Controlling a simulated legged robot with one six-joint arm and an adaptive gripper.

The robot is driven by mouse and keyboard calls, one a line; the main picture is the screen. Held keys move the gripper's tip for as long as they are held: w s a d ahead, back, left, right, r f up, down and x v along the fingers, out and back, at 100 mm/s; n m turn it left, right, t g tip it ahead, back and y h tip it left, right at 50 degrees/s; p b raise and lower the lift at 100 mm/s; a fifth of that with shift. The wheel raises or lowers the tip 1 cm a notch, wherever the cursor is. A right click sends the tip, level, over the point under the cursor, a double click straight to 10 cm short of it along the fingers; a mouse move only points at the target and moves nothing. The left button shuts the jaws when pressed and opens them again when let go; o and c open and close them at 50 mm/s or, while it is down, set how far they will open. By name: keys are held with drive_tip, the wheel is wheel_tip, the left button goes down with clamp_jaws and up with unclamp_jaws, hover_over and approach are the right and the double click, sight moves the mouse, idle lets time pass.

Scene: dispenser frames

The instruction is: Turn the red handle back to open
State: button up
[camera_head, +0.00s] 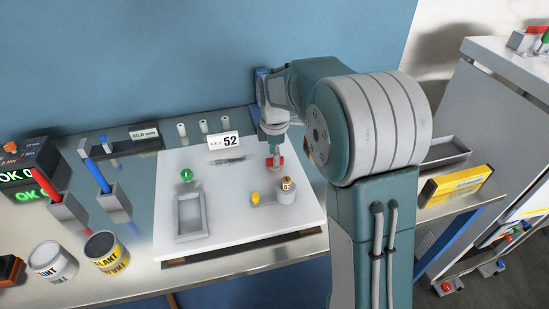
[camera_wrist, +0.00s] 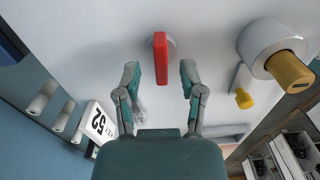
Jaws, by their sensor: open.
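The red handle (camera_wrist: 161,58) is a short bar on a pale round mount on the white panel, seen in the wrist view. It also shows as a red spot (camera_head: 279,162) in the head view, partly hidden by my gripper. My gripper (camera_wrist: 160,76) is open, with one fingertip on each side of the handle and a visible gap on both sides. In the head view my gripper (camera_head: 273,150) is over the handle. Whether the fingertips reach down to the handle's depth is hard to tell.
The white panel (camera_head: 235,217) also bears a yellow lever (camera_head: 255,198), a yellow-capped cylinder (camera_head: 287,196), a green knob (camera_head: 186,175) and a grey tray (camera_head: 189,216). A "52" sign (camera_head: 224,142) stands behind. Two cans (camera_head: 106,252) stand left.

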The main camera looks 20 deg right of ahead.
drive_tip(key=shift+f, duration=0.9)
clamp_jaws()
